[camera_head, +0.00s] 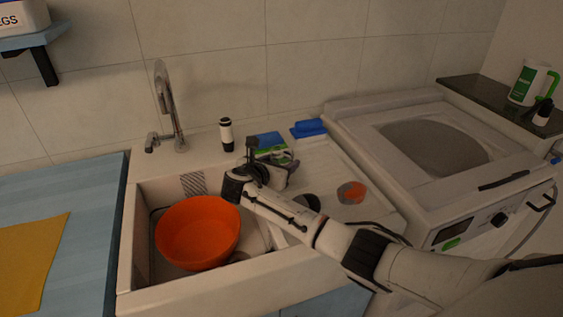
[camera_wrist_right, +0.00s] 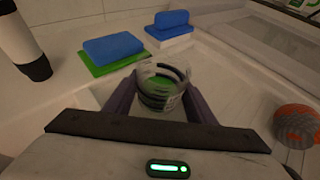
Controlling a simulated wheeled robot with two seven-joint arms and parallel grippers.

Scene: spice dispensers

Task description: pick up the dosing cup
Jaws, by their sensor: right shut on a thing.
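The dosing cup (camera_wrist_right: 162,84) is a small clear cup with dark rings. In the right wrist view it stands between the two dark fingers of my right gripper (camera_wrist_right: 160,98), which is shut on it. In the head view, my right gripper (camera_head: 277,165) is over the sink's drainboard, near the back. The cup is too small and too covered there to make out clearly. I cannot tell whether its base touches the surface below. My left gripper is not in view.
Blue and green sponges (camera_wrist_right: 113,49) lie behind the cup, with another blue sponge (camera_wrist_right: 171,20) further back. A white-and-black bottle (camera_head: 227,133) stands left. An orange-grey round item (camera_head: 351,192) lies right. An orange bowl (camera_head: 198,232) sits in the sink.

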